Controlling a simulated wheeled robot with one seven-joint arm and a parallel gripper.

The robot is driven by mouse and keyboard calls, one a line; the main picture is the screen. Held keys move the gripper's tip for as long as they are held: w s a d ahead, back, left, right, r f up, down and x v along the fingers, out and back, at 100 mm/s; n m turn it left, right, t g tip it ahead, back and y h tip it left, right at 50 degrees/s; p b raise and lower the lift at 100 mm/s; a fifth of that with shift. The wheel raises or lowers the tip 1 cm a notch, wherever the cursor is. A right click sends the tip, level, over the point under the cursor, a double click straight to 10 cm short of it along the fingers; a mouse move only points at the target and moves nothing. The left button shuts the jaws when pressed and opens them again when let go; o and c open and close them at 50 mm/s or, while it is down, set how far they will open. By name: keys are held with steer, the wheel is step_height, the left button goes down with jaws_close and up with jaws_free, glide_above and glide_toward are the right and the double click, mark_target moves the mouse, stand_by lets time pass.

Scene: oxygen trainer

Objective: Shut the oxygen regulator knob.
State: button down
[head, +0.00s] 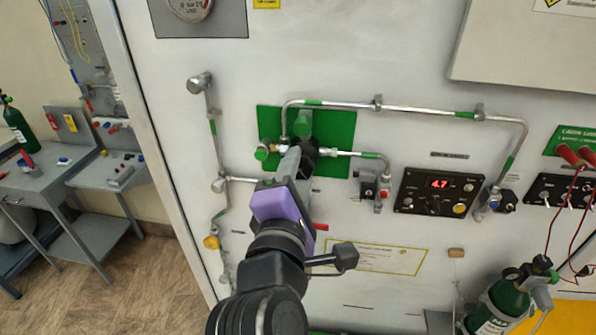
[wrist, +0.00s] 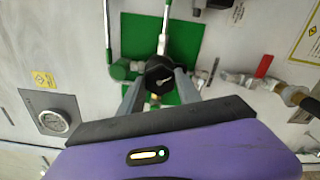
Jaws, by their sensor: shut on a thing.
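The regulator knob is a black, many-sided knob with a pale mark on its face. It shows in the wrist view (wrist: 157,66), in front of a green backing plate (wrist: 187,42). My gripper (wrist: 159,86) has a grey finger on each side of the knob and is shut on it. In the head view my gripper (head: 300,158) reaches the green plate (head: 344,122), and its fingers and wrist cover much of the knob. Green round fittings (head: 262,153) and metal pipes sit close around the knob.
A pipe with green bands (head: 430,110) runs above and right of the plate. A display box reading 4.7 (head: 440,192) is to the right. A red lever (wrist: 263,66) and a gauge (wrist: 54,122) flank the gripper. A green cylinder (head: 497,308) stands low right.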

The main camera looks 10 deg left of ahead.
steer(key=n, duration=0.7)
steer(key=shift+f, duration=0.2)
steer(key=n, duration=0.7)
steer(key=shift+n, duration=0.4)
steer(key=n, duration=0.4)
steer(key=shift+d, duration=0.15)
steer(key=n, duration=0.3)
steer(key=shift+d+r+n, duration=0.1)
steer(key=shift+n, duration=0.2)
steer(key=n, duration=0.3)
steer(key=shift+n, duration=1.7)
